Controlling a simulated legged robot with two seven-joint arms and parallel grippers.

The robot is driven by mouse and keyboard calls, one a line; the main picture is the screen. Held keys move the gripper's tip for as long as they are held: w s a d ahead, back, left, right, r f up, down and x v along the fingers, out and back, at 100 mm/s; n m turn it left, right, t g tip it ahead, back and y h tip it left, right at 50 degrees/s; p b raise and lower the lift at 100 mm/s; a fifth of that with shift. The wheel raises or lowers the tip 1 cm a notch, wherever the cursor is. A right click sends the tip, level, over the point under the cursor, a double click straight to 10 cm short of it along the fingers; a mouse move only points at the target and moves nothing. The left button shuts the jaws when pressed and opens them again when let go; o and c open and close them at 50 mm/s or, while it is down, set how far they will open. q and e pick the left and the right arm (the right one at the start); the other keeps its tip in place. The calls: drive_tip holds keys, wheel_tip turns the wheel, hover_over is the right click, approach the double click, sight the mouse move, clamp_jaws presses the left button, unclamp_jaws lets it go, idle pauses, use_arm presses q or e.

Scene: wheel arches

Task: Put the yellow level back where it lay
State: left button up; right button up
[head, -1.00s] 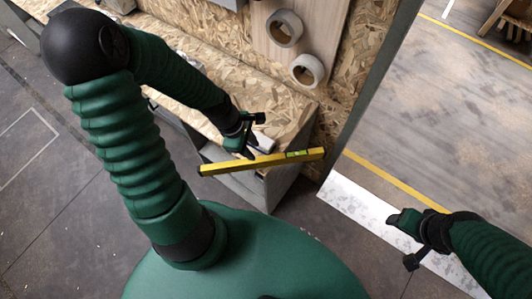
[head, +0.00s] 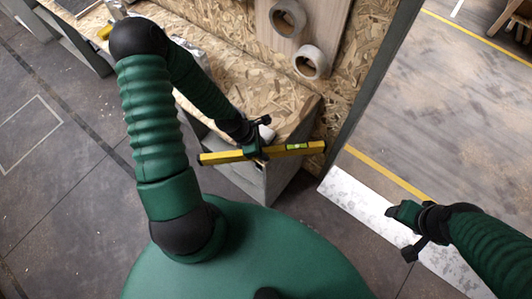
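The yellow level (head: 300,149) lies roughly level across the head view, in front of the front edge of the wooden bench. My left gripper (head: 258,150) is at the middle of the level, with its fingers shut around it. The level looks held at or just above the bench's front edge; whether it touches the bench cannot be told. My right gripper (head: 403,231) is at the right, away from the level, over a white strip on the floor. Its fingers look apart with nothing between them.
The chipboard bench top (head: 285,105) has free room to the right of my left arm. Two tape rolls (head: 311,63) hang on the board behind it. A grey box-like bench side (head: 265,185) stands below the level. A dark post (head: 372,75) rises to the right.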

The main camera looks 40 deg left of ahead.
use_arm(q)
drive_tip(key=shift+w+a+f, duration=0.2)
drive_tip(key=shift+a+f, duration=0.2)
drive_tip(key=shift+f, duration=0.2)
drive_tip(key=shift+w+a+f, duration=0.2)
drive_tip(key=shift+a+f, duration=0.2)
drive_tip(key=shift+f, duration=0.2)
drive_tip(key=shift+a, duration=0.2)
drive_tip(key=shift+c, duration=1)
drive_tip(key=shift+s+d+r, duration=0.1)
drive_tip(key=shift+d+r, duration=0.05)
drive_tip(key=shift+d, duration=0.3)
drive_tip(key=c, duration=0.5)
drive_tip(key=shift+d, duration=0.45)
clamp_jaws()
drive_tip(key=shift+a, duration=0.7)
drive_tip(key=shift+d, duration=0.5)
drive_tip(key=shift+a, duration=0.4)
use_arm(e)
drive_tip(key=shift+w+a+r, duration=0.15)
drive_tip(key=shift+a, duration=1.05)
